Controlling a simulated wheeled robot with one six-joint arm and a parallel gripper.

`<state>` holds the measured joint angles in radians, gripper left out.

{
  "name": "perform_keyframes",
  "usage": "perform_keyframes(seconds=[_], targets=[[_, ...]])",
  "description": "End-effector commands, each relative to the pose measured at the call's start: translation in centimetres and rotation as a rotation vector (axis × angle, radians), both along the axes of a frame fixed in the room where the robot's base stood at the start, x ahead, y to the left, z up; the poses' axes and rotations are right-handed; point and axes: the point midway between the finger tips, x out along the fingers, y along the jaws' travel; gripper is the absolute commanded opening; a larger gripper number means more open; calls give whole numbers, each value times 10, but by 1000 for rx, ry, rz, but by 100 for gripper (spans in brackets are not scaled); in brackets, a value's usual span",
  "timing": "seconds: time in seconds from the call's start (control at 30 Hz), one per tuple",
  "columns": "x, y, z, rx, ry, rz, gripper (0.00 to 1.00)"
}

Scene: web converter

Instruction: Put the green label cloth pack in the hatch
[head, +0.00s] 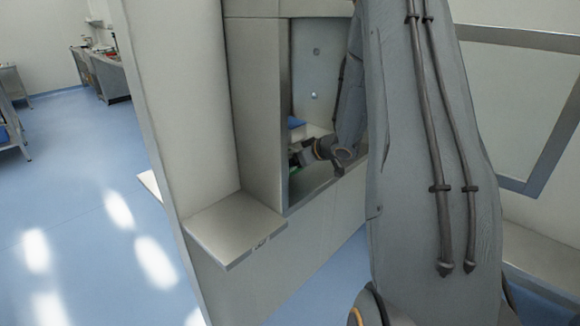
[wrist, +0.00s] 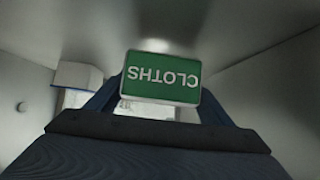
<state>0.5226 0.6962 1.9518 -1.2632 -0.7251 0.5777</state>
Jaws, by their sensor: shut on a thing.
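The cloth pack shows its green label reading CLOTHS, upside down, in the middle of the wrist view (wrist: 162,78). My gripper (wrist: 158,98) is shut on it, with a dark blue finger on either side. In the head view my gripper (head: 299,158) reaches into the hatch (head: 307,62), a recessed opening in the pale wall. A small bit of green from the pack (head: 294,171) shows just under the gripper. The rest of the pack is hidden, and I cannot tell whether it touches the hatch floor.
A small blue thing (head: 295,122) lies inside the hatch behind my gripper. A pale box-like thing (wrist: 77,75) stands left of the pack in the wrist view. A shelf (head: 235,226) juts out left of the opening. The blue floor (head: 75,215) at left is clear.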

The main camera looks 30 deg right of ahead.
Motion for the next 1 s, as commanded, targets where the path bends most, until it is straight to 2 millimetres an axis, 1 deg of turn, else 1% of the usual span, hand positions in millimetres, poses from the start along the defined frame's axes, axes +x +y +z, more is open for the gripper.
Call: perform_keyframes(seconds=[0.03, 0.1, 0.2, 0.57, 0.6, 0.67, 0.7, 1.0], targets=[[-1, 0, -8, 3, 2, 0, 44], [-1, -1, -16, 3, 2, -2, 44], [-1, -1, -23, 1, 1, -2, 44], [0, -1, -26, 1, 0, -2, 44], [0, -1, -27, 1, 1, -2, 76], [0, -1, -27, 1, 1, -2, 86], [0, -1, -26, 1, 1, -2, 93], [0, -1, -26, 0, 1, -1, 93]])
